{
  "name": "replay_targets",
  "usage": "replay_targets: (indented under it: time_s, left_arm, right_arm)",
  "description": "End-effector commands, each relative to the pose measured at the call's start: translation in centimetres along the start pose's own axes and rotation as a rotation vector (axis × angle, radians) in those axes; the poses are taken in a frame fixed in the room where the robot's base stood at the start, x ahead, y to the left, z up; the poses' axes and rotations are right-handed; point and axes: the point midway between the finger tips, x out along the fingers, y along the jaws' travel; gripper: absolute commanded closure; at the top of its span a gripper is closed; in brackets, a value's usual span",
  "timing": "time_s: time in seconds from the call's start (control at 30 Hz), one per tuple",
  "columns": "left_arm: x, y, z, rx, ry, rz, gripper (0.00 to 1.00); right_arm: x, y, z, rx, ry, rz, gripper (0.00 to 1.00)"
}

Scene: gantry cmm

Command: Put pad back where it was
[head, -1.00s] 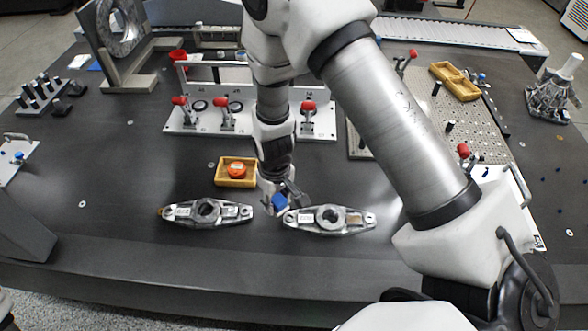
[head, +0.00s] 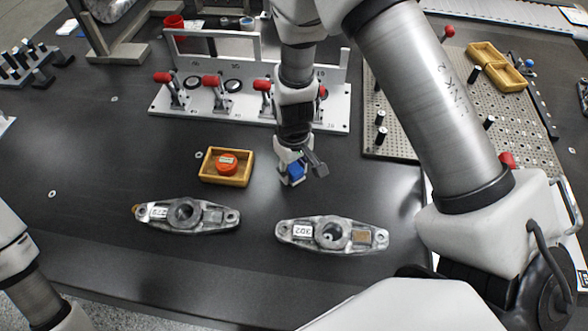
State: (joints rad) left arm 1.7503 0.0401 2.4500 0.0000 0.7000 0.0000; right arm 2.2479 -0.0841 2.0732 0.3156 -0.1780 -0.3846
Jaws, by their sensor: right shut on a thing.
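My right gripper (head: 294,172) is low over the dark table, behind the right casting and to the right of the small yellow tray. It is shut on a small blue piece (head: 293,170), which looks like the pad; the fingers hide part of it. The right metal casting (head: 325,234) lies flat, with a label reading 302, a round central hole and a brownish square patch on its right arm. The left casting (head: 187,215) lies apart from it, with a label, a hole and a grey square patch. My left gripper is out of view.
The yellow tray (head: 206,171) holds an orange round item (head: 227,162). A white fixture (head: 160,103) with red-handled clamps stands behind. A perforated plate (head: 414,142) with pegs and yellow bins is at right. The table's front strip is clear.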

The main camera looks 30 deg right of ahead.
Motion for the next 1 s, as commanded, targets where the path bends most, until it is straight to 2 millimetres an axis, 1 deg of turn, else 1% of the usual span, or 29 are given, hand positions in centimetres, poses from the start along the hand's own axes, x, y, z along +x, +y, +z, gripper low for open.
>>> replay_targets:
  time_s: [0.1,0.13,0.17,0.2,0.47,0.6,0.67,0.77,0.9,1.0]
  left_arm:
    - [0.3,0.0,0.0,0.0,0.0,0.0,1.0]
    - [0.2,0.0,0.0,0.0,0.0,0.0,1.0]
    - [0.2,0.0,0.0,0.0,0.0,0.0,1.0]
    - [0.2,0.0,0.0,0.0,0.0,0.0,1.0]
    - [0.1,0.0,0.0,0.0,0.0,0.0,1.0]
    - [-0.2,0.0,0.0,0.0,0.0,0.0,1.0]
    - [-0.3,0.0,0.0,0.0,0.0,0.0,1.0]
    - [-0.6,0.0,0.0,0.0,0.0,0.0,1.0]
    - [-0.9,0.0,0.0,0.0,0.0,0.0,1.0]
    - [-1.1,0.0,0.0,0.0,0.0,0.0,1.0]
  right_arm:
    - [0.4,0.0,0.0,0.0,0.0,0.0,0.87]
    - [0.3,0.0,0.0,0.0,0.0,0.0,0.52]
    - [0.3,0.0,0.0,0.0,0.0,0.0,0.42]
    - [0.2,0.0,0.0,0.0,0.0,0.0,0.34]
    - [0.2,0.0,0.0,0.0,0.0,0.0,0.34]
    - [-0.7,0.0,-0.1,0.001,0.002,0.0,0.34]
    - [-1.8,0.0,-0.1,0.001,0.003,0.0,0.34]
    - [-4.2,0.0,-0.1,0.001,0.005,0.0,0.34]
    - [-8.0,0.0,-0.1,-0.001,0.006,0.001,0.34]
    - [-10.1,0.0,-0.1,0.001,0.004,0.001,0.34]
